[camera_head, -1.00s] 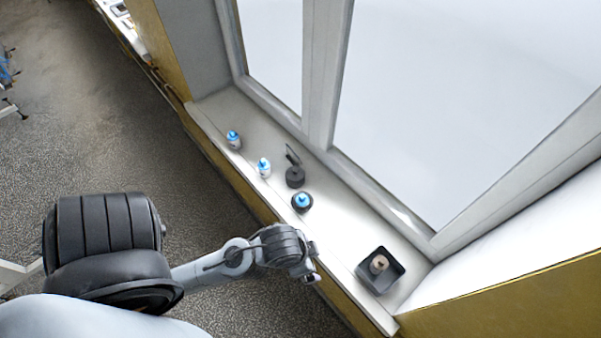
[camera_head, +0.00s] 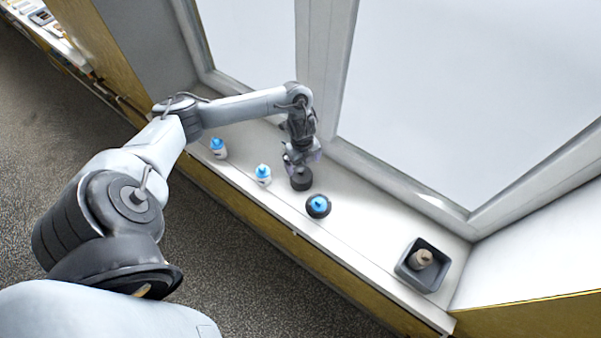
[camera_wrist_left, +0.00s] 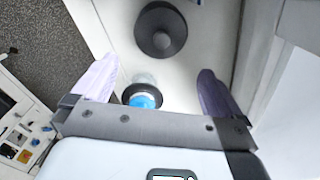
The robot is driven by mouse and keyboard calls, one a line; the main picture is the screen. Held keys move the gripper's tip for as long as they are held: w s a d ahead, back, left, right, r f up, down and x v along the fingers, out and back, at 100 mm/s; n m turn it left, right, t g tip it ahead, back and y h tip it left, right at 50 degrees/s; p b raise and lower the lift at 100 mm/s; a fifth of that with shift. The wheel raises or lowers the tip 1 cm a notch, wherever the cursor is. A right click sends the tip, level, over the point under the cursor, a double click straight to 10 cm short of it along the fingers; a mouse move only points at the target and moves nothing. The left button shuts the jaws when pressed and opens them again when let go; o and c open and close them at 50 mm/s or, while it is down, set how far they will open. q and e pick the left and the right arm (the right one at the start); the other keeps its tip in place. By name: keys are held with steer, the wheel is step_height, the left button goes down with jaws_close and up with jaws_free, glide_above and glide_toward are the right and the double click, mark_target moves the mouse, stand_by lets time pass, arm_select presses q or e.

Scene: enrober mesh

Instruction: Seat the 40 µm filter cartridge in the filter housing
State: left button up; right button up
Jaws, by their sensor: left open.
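Two blue-and-white cartridges (camera_head: 218,148) (camera_head: 263,174) stand upright on the white sill; no micron marking is readable. A dark round piece (camera_head: 301,181) stands to their right, and a black round piece with a blue top (camera_head: 318,206) sits beyond it. I cannot tell which is the filter housing. My left gripper (camera_head: 301,160) is open above the dark round piece. In the left wrist view, a blue-topped piece with a dark ring (camera_wrist_left: 142,98) shows between the open fingers, and a black disc (camera_wrist_left: 160,31) lies further up. My right gripper is out of view.
A dark square tray (camera_head: 406,276) holding a brownish cylinder (camera_head: 421,259) stands at the right end of the sill (camera_head: 365,235). The window frame (camera_head: 390,180) rises behind. The sill between the blue-topped piece and the tray is clear.

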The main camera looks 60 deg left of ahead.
mark_target(302, 171)
arm_select(q)
steer(key=shift+w+a+f, duration=0.1)
steer(key=shift+a+f, duration=0.05)
steer(key=shift+a, duration=0.6)
step_height(302, 171, down, 4)
steer(key=shift+r+b, duration=0.2)
steer(key=shift+b, duration=0.85)
steer(key=shift+f, duration=0.55)
steer(key=shift+d+f+b, duration=0.15)
steer(key=shift+f+b, duration=0.15)
steer(key=shift+f, duration=2.35)
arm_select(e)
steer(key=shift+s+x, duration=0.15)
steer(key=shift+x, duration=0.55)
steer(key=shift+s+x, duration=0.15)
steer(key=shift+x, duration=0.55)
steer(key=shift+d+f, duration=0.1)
arm_select(q)
steer(key=c, duration=0.6)
steer(key=shift+c, duration=0.4)
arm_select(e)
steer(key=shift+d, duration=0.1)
arm_select(q)
steer(key=shift+r, duration=0.1)
